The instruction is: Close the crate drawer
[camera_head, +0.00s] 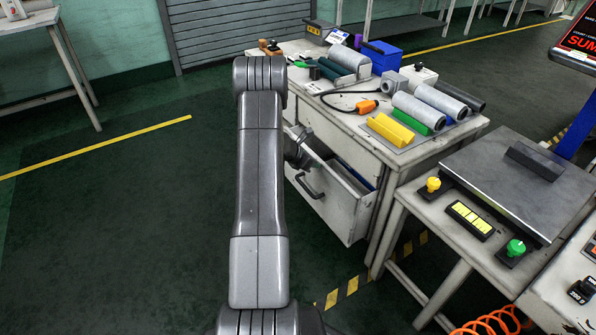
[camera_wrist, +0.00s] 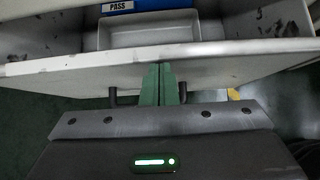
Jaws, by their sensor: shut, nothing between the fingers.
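The crate drawer (camera_head: 338,212) is pulled out of the front of the worn white workbench. Its dark bar handle (camera_head: 309,186) is on the front panel. In the wrist view the drawer's pale front rim (camera_wrist: 225,49) runs across the picture, and the two handle ends (camera_wrist: 112,97) show below it. My gripper (camera_wrist: 160,84) has its green fingers together and empty, between the handle ends and right at the drawer front. I cannot tell whether the fingers touch the panel. In the head view my wrist is beside the drawer's left end and the fingertips are hidden.
Inside the drawer are a grey tray (camera_wrist: 148,36) and a blue item labelled PASS (camera_wrist: 150,6). The workbench top (camera_head: 340,121) holds rollers, a yellow block (camera_head: 390,130) and a blue box (camera_head: 384,57). A control table (camera_head: 432,207) stands close at right. The floor at left is clear.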

